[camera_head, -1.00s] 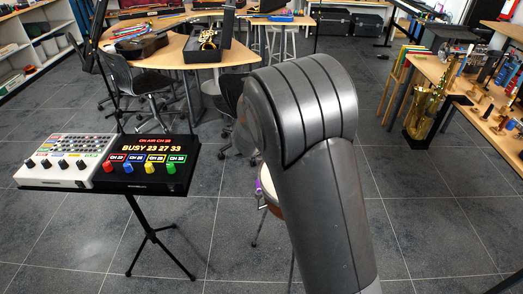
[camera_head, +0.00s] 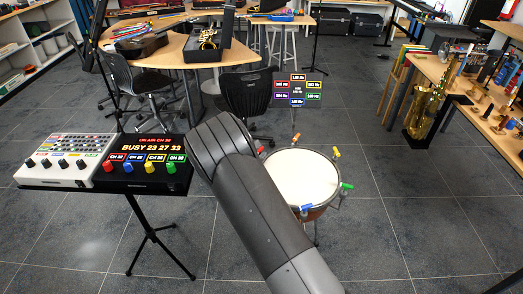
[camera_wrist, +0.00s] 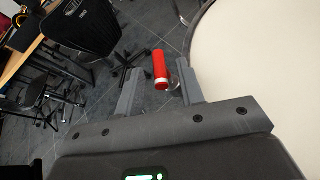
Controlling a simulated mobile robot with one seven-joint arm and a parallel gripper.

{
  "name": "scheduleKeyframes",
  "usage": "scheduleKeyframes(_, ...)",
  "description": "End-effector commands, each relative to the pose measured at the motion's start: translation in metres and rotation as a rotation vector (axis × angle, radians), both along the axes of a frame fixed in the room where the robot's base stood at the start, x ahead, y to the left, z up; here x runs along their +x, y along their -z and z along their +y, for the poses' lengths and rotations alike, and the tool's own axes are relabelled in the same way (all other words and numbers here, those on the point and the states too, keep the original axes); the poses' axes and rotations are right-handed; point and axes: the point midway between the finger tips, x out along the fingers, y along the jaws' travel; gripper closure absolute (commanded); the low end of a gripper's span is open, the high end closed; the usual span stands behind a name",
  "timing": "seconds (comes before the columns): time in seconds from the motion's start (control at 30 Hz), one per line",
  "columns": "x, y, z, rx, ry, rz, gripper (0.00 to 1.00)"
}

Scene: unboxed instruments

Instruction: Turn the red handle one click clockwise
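The red handle (camera_wrist: 160,70) is a short red cylinder beside the drum's rim in the wrist view. It shows between the two fingertips of my gripper (camera_wrist: 160,67), with a visible gap to the left finger; contact on the right side is unclear. A small part of the red handle (camera_head: 261,149) shows at the drum's left edge in the head view. The drum (camera_head: 301,178) has a pale round head, with an orange-yellow handle (camera_head: 336,153), a green handle (camera_head: 347,187) and a blue handle (camera_head: 305,208) around it. My arm hides my gripper in the head view.
A small display (camera_head: 297,90) with coloured labels stands behind the drum. A black chair (camera_head: 248,93) is close behind it. A console (camera_head: 142,165) with coloured knobs stands at left. A saxophone (camera_head: 430,110) stands by the right table. Floor in front is clear.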

Motion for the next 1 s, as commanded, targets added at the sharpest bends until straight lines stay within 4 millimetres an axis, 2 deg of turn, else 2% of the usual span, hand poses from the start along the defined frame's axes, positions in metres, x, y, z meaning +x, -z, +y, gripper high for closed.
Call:
scheduleKeyframes(0.1, 0.017, 0.008, -0.009, -0.001, 0.002, 0.0, 0.65)
scheduleKeyframes(0.3, 0.034, 0.016, -0.017, 0.0, 0.001, 0.0, 0.65)
scheduleKeyframes(0.67, 0.038, 0.017, -0.018, 0.001, 0.001, 0.0, 0.66)
scheduleKeyframes(1.0, 0.038, 0.017, -0.018, 0.001, 0.001, 0.001, 0.93)
